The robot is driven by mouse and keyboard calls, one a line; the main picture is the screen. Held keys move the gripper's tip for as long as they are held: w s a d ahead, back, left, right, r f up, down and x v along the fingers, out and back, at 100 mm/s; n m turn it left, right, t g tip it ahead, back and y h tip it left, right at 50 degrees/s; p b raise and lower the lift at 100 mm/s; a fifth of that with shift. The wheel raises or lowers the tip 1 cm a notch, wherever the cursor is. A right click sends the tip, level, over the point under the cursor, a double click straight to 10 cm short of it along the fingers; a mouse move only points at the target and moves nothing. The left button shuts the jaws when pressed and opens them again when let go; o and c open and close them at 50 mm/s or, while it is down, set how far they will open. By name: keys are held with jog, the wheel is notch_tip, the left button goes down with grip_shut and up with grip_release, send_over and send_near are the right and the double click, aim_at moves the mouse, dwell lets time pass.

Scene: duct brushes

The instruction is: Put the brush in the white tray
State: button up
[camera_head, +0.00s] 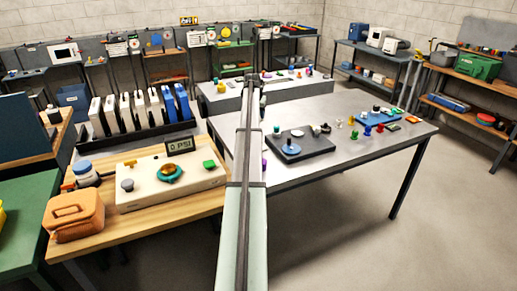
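I cannot pick out a brush or a white tray for certain; the small items on the tables are too small to tell. A dark grey board (316,146) on the middle table holds a blue disc (291,149) and a dark knob. Several small coloured pieces stand to its right. My arm reaches straight forward over the middle of the scene and hides part of the tables. Its far end is narrow and dark, and I cannot make out fingers there or anything held.
The grey middle table (395,143) has bare room at its front. A wooden bench (140,224) at left holds a cream control panel (142,198), an orange bag (73,215) and a gauge display (179,144). Upright white and blue files stand behind. Shelves line the walls; the right floor is clear.

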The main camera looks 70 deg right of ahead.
jog(key=s+a+f+m+g, duration=0.1)
jog(key=s+a+m+g, duration=0.15)
jog(key=a+m, duration=0.3)
jog(key=shift+t, duration=0.25)
jog(key=shift+f, duration=5.05)
jog(key=o, duration=1.2)
jog(key=shift+f, duration=0.1)
jog(key=shift+c, duration=0.2)
jog(key=v, duration=1.2)
jog(key=shift+d, duration=0.2)
jog(key=shift+w, duration=0.1)
